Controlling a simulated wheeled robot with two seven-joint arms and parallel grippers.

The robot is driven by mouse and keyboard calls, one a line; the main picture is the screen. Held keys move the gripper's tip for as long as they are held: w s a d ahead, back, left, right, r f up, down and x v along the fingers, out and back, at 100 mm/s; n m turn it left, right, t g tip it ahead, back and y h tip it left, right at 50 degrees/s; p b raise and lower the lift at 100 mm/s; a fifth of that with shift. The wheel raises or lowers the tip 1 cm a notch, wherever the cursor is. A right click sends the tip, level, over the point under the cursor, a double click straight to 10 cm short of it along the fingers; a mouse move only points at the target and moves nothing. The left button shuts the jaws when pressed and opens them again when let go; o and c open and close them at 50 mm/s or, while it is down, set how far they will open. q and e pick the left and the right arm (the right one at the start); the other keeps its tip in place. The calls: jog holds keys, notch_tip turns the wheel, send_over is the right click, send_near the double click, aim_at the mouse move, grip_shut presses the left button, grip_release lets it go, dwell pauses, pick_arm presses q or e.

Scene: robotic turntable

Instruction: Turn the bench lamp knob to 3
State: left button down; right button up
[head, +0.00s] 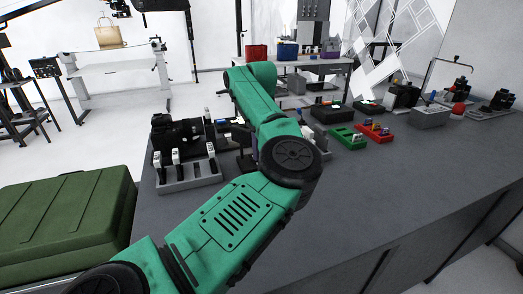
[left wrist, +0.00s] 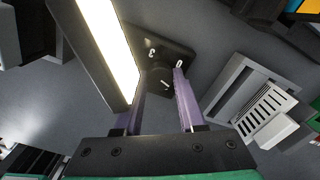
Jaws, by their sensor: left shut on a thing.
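The bench lamp shows in the left wrist view as a bright light bar (left wrist: 108,38) in a dark frame with a dark base (left wrist: 183,52). In the head view my green left arm hides most of the gripper and lamp. My right gripper is not in view.
On the dark bench (head: 400,190), a grey rack (head: 190,178) with upright tools stands left of my arm. Green (head: 346,138) and red (head: 375,133) trays lie beyond it on the right. A grey slotted object (left wrist: 262,108) sits right of the knob. The right foreground bench is clear.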

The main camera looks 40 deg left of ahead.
pick_arm(q)
jog(key=shift+r, duration=0.2)
dwell(0.3)
jog(key=c, duration=0.5)
grip_release()
jog(key=shift+f, duration=0.1)
notch_tip(320, 180, up, 15)
jog(key=p, duration=0.3)
jog(key=shift+f, duration=0.2)
